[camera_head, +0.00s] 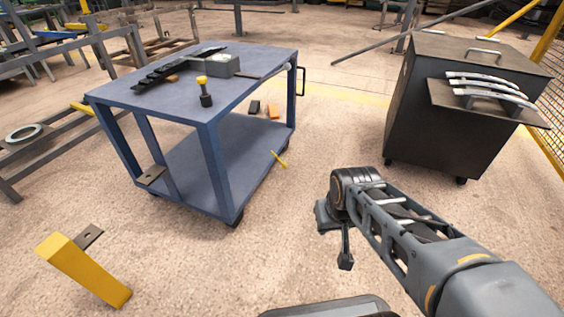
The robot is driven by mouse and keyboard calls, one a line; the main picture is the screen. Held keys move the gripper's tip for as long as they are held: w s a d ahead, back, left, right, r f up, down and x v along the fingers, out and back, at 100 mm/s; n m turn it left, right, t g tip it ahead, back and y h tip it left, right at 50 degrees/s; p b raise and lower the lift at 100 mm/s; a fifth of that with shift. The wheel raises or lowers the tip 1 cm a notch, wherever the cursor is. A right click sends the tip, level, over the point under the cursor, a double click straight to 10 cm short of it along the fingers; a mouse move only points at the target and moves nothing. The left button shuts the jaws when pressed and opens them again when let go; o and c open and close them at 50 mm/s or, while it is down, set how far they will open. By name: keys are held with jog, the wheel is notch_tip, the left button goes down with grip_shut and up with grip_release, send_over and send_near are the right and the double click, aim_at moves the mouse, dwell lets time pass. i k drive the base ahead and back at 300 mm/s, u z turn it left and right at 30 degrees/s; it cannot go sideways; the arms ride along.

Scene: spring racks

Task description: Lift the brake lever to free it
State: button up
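A blue-grey wheeled cart (262,62) stands left of centre. A short yellow lever-like bar (280,159) sticks out low at the right edge of its lower shelf, tilted. On the cart top, a thin rod with a pale knob (286,67) runs right from a grey block (222,65). I cannot tell for certain which of these is the brake lever. My gripper (345,262) hangs below the arm over the floor, to the right of the cart and apart from it. It is small and dark, and its opening is not clear. Nothing visible is held.
A black toothed strip (165,70) and a yellow-topped knob (204,92) are on the cart top. A dark cabinet (425,120) with curved metal bars (490,88) stands at right. A yellow post (85,270) stands front left. Floor between cart and cabinet is mostly clear.

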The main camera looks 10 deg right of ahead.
aim_at(279, 160)
jog(key=z, duration=0.2)
jog(key=i, duration=1.6)
jog(key=u, duration=0.65)
